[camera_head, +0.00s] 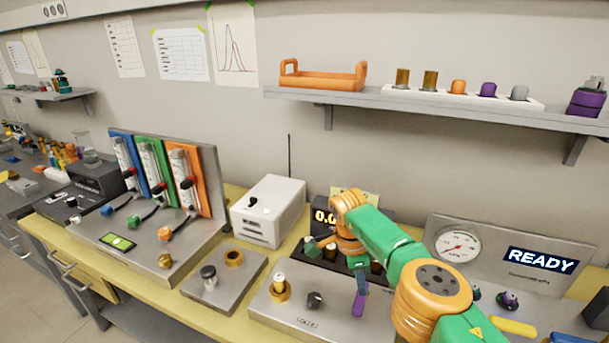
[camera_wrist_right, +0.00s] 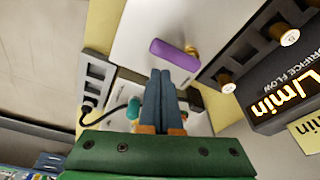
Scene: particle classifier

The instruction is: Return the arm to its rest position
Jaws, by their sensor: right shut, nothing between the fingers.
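My right arm, green and orange, comes in from the lower right in the head view. My right gripper (camera_head: 361,286) points down over the front panel of the bench. Its blue fingers are shut and empty in the right wrist view (camera_wrist_right: 161,76). A purple handle (camera_head: 358,304) is right by the fingertips in the head view. It also shows just past the fingertips in the right wrist view (camera_wrist_right: 173,54); I cannot tell whether they touch. My left gripper is not in view.
Near the arm are a grey panel (camera_head: 267,314) with a knob, a white box (camera_head: 268,211), a dark display (camera_head: 322,217) partly hidden by the wrist, and a gauge panel (camera_head: 482,236) reading READY. A shelf (camera_head: 385,98) runs above. Flow tubes (camera_head: 150,165) stand left.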

